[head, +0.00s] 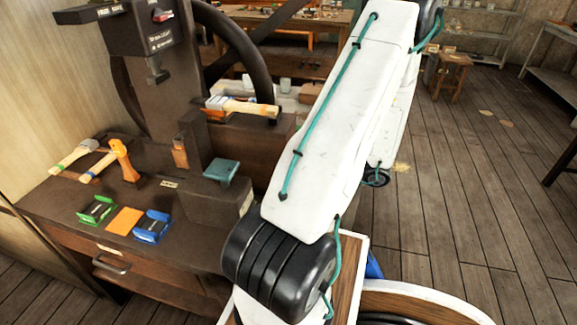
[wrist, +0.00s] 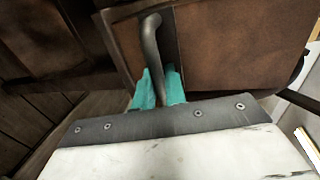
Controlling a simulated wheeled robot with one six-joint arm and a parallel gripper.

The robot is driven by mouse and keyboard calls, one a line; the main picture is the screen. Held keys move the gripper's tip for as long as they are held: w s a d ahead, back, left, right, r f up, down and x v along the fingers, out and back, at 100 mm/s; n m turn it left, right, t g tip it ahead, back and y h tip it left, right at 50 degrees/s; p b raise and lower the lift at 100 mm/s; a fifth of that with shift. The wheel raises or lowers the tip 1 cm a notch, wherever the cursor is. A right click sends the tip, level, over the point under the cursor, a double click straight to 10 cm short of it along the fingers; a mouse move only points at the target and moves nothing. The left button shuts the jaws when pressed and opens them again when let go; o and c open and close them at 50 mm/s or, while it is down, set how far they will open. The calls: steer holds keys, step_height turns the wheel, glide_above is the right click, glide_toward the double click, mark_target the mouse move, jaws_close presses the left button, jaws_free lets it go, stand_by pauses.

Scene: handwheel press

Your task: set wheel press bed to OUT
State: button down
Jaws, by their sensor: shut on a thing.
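The press is a dark upright column (head: 155,95) with a large black handwheel (head: 238,45) behind it, at the left of the head view. A dark block (head: 213,200) with a teal piece (head: 221,170) on top stands on the bench in front of the column. In the wrist view my gripper (wrist: 158,88) has its teal fingers shut on a dark bent bar handle (wrist: 150,42) in front of a brown panel (wrist: 230,45). I cannot read the bed's setting.
The dark bench (head: 55,205) holds hammers (head: 115,160), a green tray (head: 97,210), an orange pad (head: 124,220) and a blue tray (head: 152,227). A stool (head: 449,75) stands at the back. The plank floor at right is mostly clear.

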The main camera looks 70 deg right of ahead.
steer(key=f+v, duration=0.2)
steer(key=v, duration=0.8)
steer(key=shift+s, duration=0.45)
steer(key=shift+s+d, duration=0.1)
steer(key=c, duration=1.5)
jaws_free()
steer(key=shift+s, duration=0.15)
steer(key=shift+c, duration=0.2)
steer(key=v, duration=0.7)
steer(key=shift+s, duration=0.35)
steer(key=shift+r, duration=0.1)
